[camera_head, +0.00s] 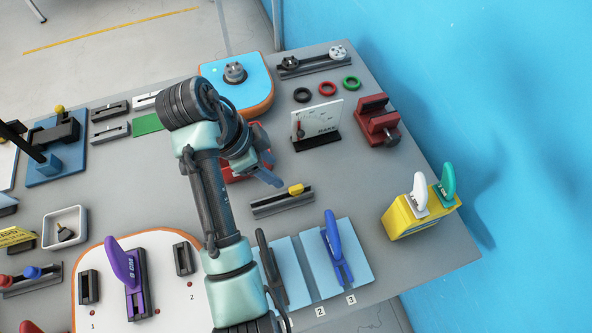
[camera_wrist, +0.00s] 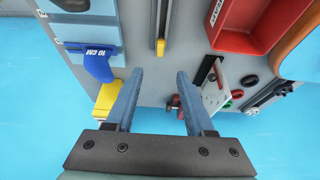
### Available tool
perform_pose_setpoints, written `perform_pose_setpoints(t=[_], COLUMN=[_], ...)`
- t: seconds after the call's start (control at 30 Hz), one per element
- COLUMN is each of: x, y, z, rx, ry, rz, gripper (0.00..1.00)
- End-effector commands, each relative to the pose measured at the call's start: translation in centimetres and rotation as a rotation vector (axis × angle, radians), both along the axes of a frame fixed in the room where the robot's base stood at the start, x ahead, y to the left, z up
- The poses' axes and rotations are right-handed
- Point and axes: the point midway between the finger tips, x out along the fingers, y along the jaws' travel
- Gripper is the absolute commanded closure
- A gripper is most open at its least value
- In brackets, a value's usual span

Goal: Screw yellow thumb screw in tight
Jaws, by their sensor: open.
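A small yellow knob (camera_head: 60,109) that looks like the thumb screw sits on top of a black clamp-like fixture (camera_head: 66,130) on a blue board at the far left. It is too small to tell how far in it is. A second yellow knob (camera_head: 296,189) sits on a dark slide rail right of my arm; it also shows in the wrist view (camera_wrist: 160,47). My gripper (camera_head: 267,174) is above the table beside the red tray, well to the right of the black fixture. In the wrist view its two fingers (camera_wrist: 160,98) stand apart with nothing between them.
A red tray (camera_wrist: 238,42) lies close by, partly hidden by my arm in the head view. A gauge stand (camera_head: 318,121), a red vise (camera_head: 378,122) and a yellow block (camera_head: 408,226) stand right. A purple lever (camera_head: 124,262) rises front left. A blue wall borders the right.

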Motion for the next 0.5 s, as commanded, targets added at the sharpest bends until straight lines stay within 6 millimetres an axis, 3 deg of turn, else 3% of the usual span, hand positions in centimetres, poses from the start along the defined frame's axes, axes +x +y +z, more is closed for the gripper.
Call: perform_pose_setpoints(t=[0.03, 0.3, 0.5], x=[0.1, 0.6, 0.9], y=[-0.3, -1.9, -2.6], z=[-1.2, -4.9, -6.5], rx=[-0.001, -0.001, 0.002], ry=[0.0, 0.003, -0.002], rz=[-0.001, 0.002, 0.002], gripper=[0.46, 0.46, 0.46])
